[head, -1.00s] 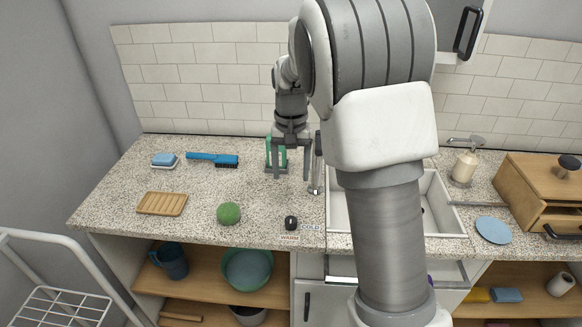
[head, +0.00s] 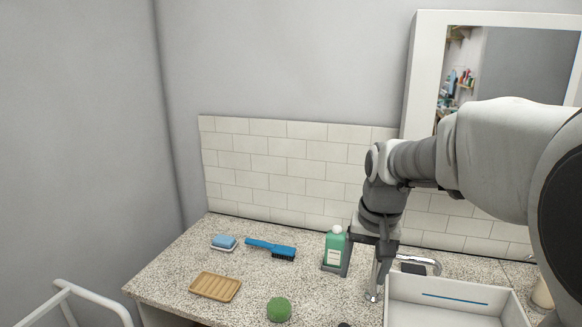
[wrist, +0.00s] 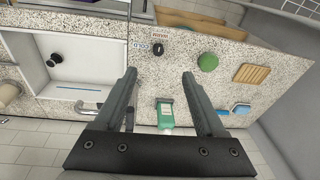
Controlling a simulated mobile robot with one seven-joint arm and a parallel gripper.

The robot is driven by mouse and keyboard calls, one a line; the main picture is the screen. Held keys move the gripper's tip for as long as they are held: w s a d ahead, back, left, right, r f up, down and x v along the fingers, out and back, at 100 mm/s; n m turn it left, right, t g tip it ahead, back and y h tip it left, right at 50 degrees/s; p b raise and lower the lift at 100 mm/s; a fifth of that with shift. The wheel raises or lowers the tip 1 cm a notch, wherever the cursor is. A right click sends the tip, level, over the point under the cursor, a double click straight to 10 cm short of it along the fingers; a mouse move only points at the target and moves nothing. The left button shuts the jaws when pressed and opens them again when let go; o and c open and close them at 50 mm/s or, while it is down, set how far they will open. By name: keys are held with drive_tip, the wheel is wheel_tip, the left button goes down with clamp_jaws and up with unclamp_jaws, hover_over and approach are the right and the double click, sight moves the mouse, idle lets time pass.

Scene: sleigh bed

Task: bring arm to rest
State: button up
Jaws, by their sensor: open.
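My gripper (wrist: 158,95) is open and empty in the wrist view, its two dark fingers spread apart above the counter. In the head view my arm comes in from the right and its wrist hangs over the counter by the sink; the fingers are mostly hidden there. A green bottle with a white cap (head: 335,249) stands just left of my wrist on a dark stand. In the wrist view the bottle (wrist: 165,113) shows between the fingers, beyond them; I see no grip on it.
The counter (head: 180,270) holds a blue brush (head: 270,249), a blue sponge on a dish (head: 223,242), a wooden soap dish (head: 215,287) and a green ball (head: 279,309). The sink (head: 450,303) and faucet (head: 420,262) lie right. A tiled wall (head: 290,165) and mirror cabinet (head: 425,70) stand behind.

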drive_tip(key=s+r+n+t, duration=0.2)
drive_tip(key=s+r+t, duration=0.1)
drive_tip(key=s, duration=1.5)
drive_tip(key=shift+r+t, duration=0.15)
drive_tip(key=shift+t, duration=0.15)
drive_tip(key=shift+s+f+n, duration=0.2)
drive_tip(key=shift+s+n, duration=0.1)
drive_tip(key=shift+s, duration=0.05)
drive_tip(key=c, duration=0.4)
drive_tip(key=shift+o, duration=0.2)
drive_tip(key=shift+d, duration=0.1)
